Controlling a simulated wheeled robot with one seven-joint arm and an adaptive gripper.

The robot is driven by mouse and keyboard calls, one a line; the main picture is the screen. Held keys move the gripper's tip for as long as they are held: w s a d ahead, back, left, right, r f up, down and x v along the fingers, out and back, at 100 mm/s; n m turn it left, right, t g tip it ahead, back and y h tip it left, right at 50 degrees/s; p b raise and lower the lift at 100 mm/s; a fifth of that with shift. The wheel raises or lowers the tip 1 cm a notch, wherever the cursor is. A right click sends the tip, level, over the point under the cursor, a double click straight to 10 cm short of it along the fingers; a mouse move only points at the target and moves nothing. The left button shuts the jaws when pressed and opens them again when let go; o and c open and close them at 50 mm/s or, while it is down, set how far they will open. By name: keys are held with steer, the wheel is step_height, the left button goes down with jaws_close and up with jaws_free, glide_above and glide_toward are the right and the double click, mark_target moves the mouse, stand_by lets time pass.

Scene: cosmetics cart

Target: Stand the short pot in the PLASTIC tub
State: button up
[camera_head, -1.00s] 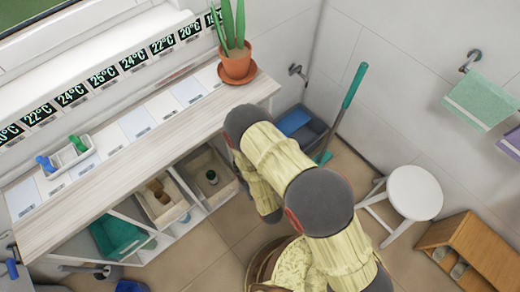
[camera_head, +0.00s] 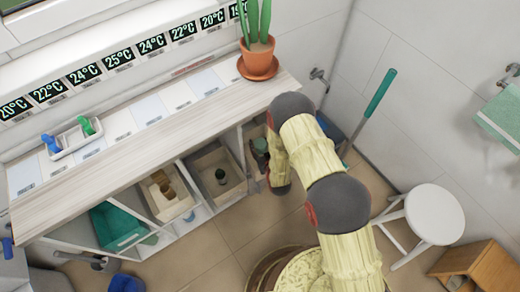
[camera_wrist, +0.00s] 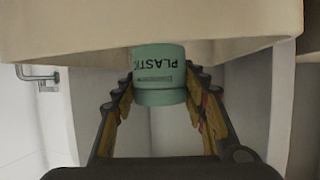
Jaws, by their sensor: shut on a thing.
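A short green pot (camera_wrist: 158,72) with the word PLASTIC on it is held between the two fingers of my gripper (camera_wrist: 161,90) in the wrist view. In the head view the green pot (camera_head: 260,147) shows beside my wrist, at the right end of the under-bench compartments. A pale tub (camera_head: 239,184) holding a small dark pot (camera_head: 220,175) stands left of my gripper. A pale cream wall or rim (camera_wrist: 75,30) crosses the top of the wrist view, close to the held pot. I cannot read any tub's label.
A tub with brown pots (camera_head: 163,185) and a teal tub (camera_head: 120,227) stand further left under the white bench (camera_head: 150,145). A potted plant (camera_head: 257,55) stands on the bench's right end. A white stool (camera_head: 434,215) stands at right. Open floor lies in front.

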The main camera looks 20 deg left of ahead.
mark_target(260, 147)
steer(key=shift+w+f, duration=0.35)
steer(key=shift+f, duration=0.1)
step_height(260, 147, down, 4)
steer(key=shift+w+a+r+b, duration=0.15)
steer(key=shift+r+b, duration=0.1)
steer(key=shift+b, duration=0.65)
steer(key=shift+r, duration=0.1)
steer(key=shift+f, duration=0.3)
steer(key=shift+f, duration=0.3)
steer(key=o, duration=1)
steer(key=shift+o, duration=0.2)
